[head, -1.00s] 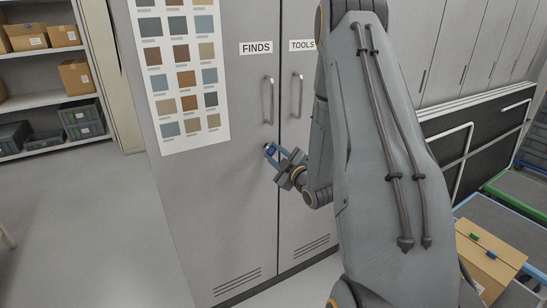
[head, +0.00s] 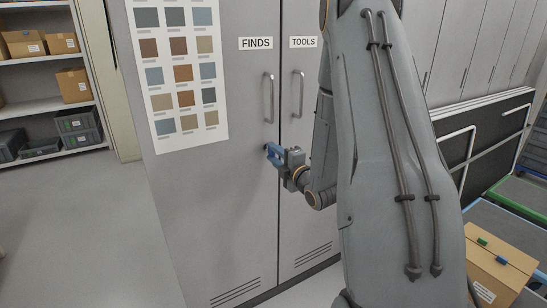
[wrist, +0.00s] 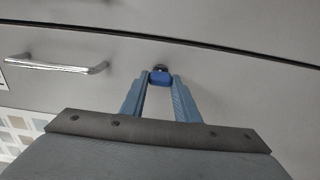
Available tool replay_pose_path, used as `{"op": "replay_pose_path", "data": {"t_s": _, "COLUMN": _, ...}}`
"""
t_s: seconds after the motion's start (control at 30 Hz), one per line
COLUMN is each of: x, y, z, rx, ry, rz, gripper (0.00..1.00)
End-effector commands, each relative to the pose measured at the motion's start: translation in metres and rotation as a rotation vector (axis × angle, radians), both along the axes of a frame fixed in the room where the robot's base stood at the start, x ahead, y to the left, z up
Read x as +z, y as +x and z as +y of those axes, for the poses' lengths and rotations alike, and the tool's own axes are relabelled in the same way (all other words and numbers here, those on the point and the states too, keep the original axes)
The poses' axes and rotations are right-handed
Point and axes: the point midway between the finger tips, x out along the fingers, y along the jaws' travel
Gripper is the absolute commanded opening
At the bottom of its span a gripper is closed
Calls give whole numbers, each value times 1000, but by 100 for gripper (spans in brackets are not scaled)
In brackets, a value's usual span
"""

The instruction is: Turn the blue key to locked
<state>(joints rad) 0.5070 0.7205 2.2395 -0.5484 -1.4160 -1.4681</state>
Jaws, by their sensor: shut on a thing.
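The blue key (wrist: 160,77) sits in a dark round lock (wrist: 160,68) on the cabinet door labelled FINDS, below that door's handle. My gripper (wrist: 161,84) has its two blue fingers closed on the key's head in the wrist view. In the head view my gripper (head: 271,152) is at the lock, close to the seam between the two doors. The fingers hide the key there. I cannot read any lock marking.
The FINDS door (head: 220,220) and the TOOLS door (head: 306,220) look closed, each with an upright metal handle. A colour chart (head: 180,75) hangs on the left door. Shelves with boxes stand at the left. A cardboard box (head: 495,265) is at the lower right.

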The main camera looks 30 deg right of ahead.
Motion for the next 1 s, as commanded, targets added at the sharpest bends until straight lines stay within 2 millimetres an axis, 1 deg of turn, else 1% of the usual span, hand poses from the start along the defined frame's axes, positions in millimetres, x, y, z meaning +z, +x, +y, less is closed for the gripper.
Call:
{"op": "replay_pose_path", "data": {"t_s": 0.53, "x": 0, "y": 0, "z": -1, "rx": -2, "ry": -25, "rz": -1, "gripper": 6}}
{"op": "replay_pose_path", "data": {"t_s": 0.57, "x": 0, "y": 0, "z": -1, "rx": -2, "ry": -25, "rz": 0, "gripper": 31}}
{"op": "replay_pose_path", "data": {"t_s": 0.6, "x": 0, "y": 0, "z": -1, "rx": -2, "ry": -25, "rz": 0, "gripper": 38}}
{"op": "replay_pose_path", "data": {"t_s": 0.67, "x": 0, "y": 0, "z": -1, "rx": -1, "ry": -25, "rz": 0, "gripper": 47}}
{"op": "replay_pose_path", "data": {"t_s": 0.93, "x": 0, "y": 0, "z": 0, "rx": -1, "ry": -24, "rz": 0, "gripper": 47}}
{"op": "replay_pose_path", "data": {"t_s": 1.0, "x": 0, "y": -3, "z": -1, "rx": -1, "ry": -24, "rz": 0, "gripper": 47}}
